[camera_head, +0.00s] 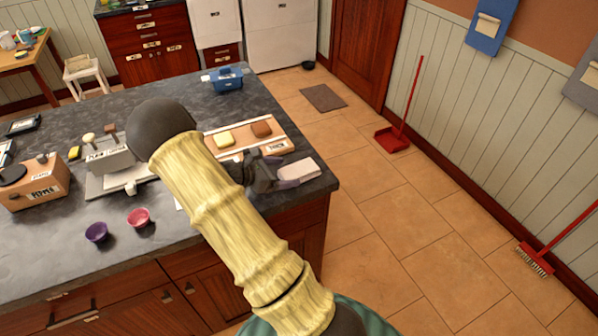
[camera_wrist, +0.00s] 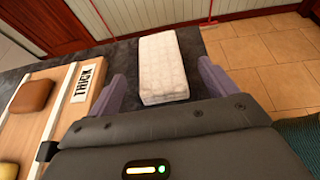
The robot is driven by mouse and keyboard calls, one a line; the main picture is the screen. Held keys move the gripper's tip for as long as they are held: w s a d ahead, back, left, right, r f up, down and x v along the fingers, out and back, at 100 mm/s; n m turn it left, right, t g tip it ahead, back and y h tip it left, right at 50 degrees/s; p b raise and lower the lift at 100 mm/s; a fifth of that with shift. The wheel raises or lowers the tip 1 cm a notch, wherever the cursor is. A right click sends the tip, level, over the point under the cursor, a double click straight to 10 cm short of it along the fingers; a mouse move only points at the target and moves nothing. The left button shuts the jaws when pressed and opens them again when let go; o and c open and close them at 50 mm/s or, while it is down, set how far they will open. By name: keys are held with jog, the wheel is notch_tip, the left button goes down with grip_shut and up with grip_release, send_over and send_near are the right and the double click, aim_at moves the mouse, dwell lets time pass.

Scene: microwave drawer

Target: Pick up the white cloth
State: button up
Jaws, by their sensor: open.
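The white cloth (camera_wrist: 163,66) is a folded, textured block lying on the dark countertop near its right end. In the head view the cloth (camera_head: 299,169) shows beside the counter's right edge. My gripper (camera_wrist: 163,88) is open, with one purple-grey finger on each side of the cloth in the wrist view. Gaps show between the cloth and both fingers, and I cannot tell the fingertips' height over the counter. In the head view my gripper (camera_head: 288,182) is at the near side of the cloth, partly hidden by my arm.
A wooden board (camera_head: 278,146) labelled "THICK" with a yellow and a brown sponge lies left of the cloth. A blue container (camera_head: 226,79) stands at the counter's far end. Purple (camera_head: 96,232) and pink (camera_head: 139,217) bowls stand at the near left. Open floor lies right of the counter.

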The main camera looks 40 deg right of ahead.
aim_at(293, 171)
jog(key=p+x, duration=0.1)
jog(key=x, duration=0.3)
jog(key=shift+d, duration=0.3)
jog(key=c, duration=1)
